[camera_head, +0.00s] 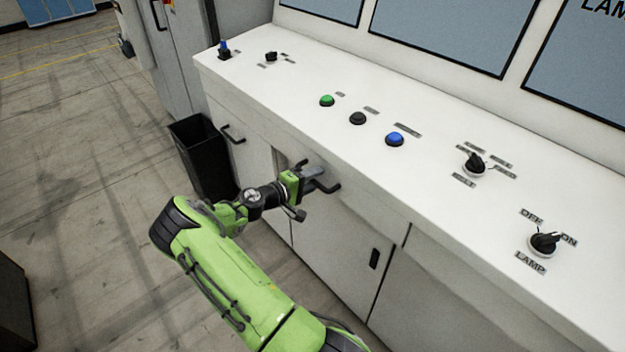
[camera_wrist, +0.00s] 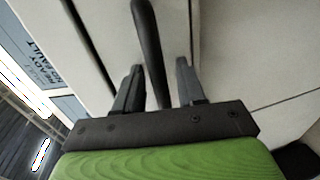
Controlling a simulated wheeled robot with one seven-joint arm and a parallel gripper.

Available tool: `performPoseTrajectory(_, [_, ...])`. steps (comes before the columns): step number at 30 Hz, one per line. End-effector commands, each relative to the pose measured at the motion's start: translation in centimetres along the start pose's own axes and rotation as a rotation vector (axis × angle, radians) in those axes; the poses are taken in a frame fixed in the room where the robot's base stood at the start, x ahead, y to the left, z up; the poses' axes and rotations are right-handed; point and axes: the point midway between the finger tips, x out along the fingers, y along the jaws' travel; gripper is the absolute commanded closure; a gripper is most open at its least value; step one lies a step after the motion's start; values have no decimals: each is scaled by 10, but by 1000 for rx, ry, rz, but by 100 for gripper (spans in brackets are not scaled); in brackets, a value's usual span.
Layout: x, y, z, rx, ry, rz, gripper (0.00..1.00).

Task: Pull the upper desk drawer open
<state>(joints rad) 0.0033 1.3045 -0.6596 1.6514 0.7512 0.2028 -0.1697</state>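The desk is a white control console (camera_head: 300,115). The upper drawer's dark bar handle (camera_head: 328,186) is on the console's front, just under the top's edge. My gripper (camera_head: 312,178) is at this handle and hides part of the drawer front. In the wrist view the handle (camera_wrist: 148,40) runs between my two fingers (camera_wrist: 158,88), with the pale drawer front (camera_wrist: 173,25) behind it. The fingers are apart, one on each side of the bar. The left finger is close to the bar, and a gap shows at the right finger. I cannot tell whether the drawer is slightly out.
Another dark handle (camera_head: 232,134) is on the console front to the left. A black bin (camera_head: 203,160) stands beside the console's left end. A cabinet door with a dark recessed grip (camera_head: 375,258) is below right. Buttons and knobs sit on top. Floor at left is open.

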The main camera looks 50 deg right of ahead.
Motion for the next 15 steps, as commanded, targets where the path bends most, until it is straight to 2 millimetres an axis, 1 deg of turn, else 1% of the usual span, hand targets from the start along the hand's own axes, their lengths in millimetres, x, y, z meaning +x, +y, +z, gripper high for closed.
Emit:
performPoseTrajectory(2, [0, 0, 0, 0, 0, 0, 61])
performPoseTrajectory(10, [-1, 0, 0, 0, 0, 0, 100])
performPoseTrajectory(15, [-1, 0, 0, 0, 0, 0, 100])
